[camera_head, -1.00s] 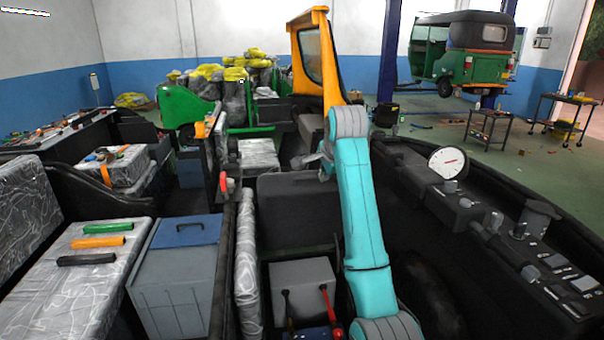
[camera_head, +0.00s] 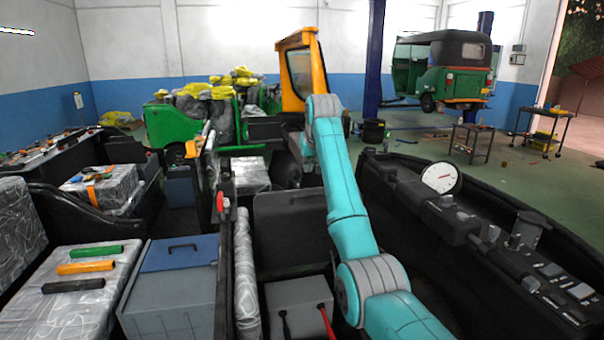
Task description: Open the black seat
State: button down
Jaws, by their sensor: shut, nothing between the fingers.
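A black seat-like panel (camera_head: 290,230) stands upright in the middle of the cab, behind a grey box. I cannot tell for certain that it is the black seat. My teal arm rises at its right and covers its right edge. My gripper (camera_head: 297,162), beyond the panel's top edge, is small and dark and partly hidden by the arm. It is shut and empty, and looks apart from the panel.
The grey box (camera_head: 298,305) with black and red levers stands in front of the panel. A black console with a white dial (camera_head: 441,178) lies at right. A blue-lidded bin (camera_head: 172,285) and a wrapped seat with coloured handles (camera_head: 75,295) are at left.

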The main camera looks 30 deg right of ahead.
aim_at(303, 186)
jog(key=x, duration=0.8)
jog(key=shift+w+f, duration=0.1)
jog(key=shift+f, duration=0.15)
jog(key=shift+s+a+f, duration=0.15)
jog(key=shift+s+f, duration=0.05)
jog(key=shift+s, duration=0.4)
jog(key=shift+s+a+f, duration=0.15)
jog(key=shift+s, duration=0.45)
jog(key=shift+s+a+f, duration=0.15)
jog(key=shift+s+f, duration=0.05)
jog(key=shift+s, duration=0.45)
